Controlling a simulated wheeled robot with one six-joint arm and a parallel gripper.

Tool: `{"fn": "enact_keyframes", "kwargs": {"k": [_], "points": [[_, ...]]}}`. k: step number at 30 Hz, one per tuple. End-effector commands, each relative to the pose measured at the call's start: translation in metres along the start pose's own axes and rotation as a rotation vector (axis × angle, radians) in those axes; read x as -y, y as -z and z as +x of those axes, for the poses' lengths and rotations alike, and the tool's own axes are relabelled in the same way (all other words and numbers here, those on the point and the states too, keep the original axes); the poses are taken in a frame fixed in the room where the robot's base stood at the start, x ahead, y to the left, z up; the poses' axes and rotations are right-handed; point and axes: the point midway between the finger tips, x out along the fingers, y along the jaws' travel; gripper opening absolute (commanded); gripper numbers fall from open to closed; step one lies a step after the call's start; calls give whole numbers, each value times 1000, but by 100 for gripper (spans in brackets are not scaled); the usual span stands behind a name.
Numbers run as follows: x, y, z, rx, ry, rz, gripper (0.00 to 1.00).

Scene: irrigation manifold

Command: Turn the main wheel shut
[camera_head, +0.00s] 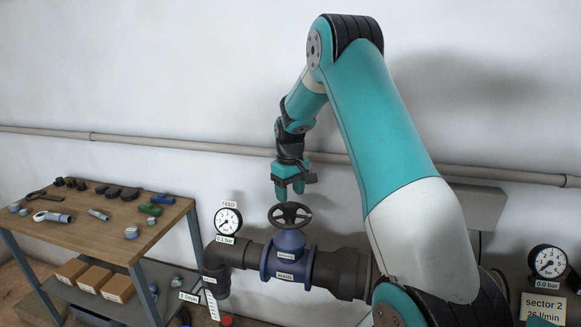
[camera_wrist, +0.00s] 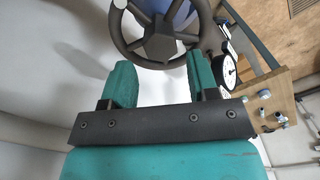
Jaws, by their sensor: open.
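The main wheel (camera_head: 290,215) is a dark spoked handwheel on top of the blue valve body (camera_head: 285,258) labelled MAIN. It also shows at the top of the wrist view (camera_wrist: 160,35), partly cut off by the frame edge. My gripper (camera_head: 289,193) hangs pointing down just above the wheel in the head view. In the wrist view its two teal fingers (camera_wrist: 161,72) are apart with nothing between them, and the wheel lies beyond their tips. I see no clear contact between fingers and wheel.
A FEED gauge (camera_head: 228,221) reading 0.1 bar stands left of the valve. Dark pipe (camera_head: 340,273) runs right of it, behind my arm. A wooden bench (camera_head: 100,215) with fittings stands at left. Another gauge (camera_head: 547,262) reading 0.0 bar is at right. A wall pipe (camera_head: 190,146) runs behind.

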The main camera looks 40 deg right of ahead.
Motion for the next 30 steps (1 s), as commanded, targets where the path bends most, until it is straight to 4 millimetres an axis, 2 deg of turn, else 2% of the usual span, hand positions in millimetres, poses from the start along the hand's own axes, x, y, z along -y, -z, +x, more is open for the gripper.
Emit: {"fn": "enact_keyframes", "kwargs": {"k": [6, 13, 19, 30], "points": [[0, 1, -55, -6, -2, 0, 54], [0, 1, -94, -2, -1, 1, 54], [0, 0, -106, 1, 0, 1, 54], [0, 0, -106, 1, 0, 0, 54]]}}
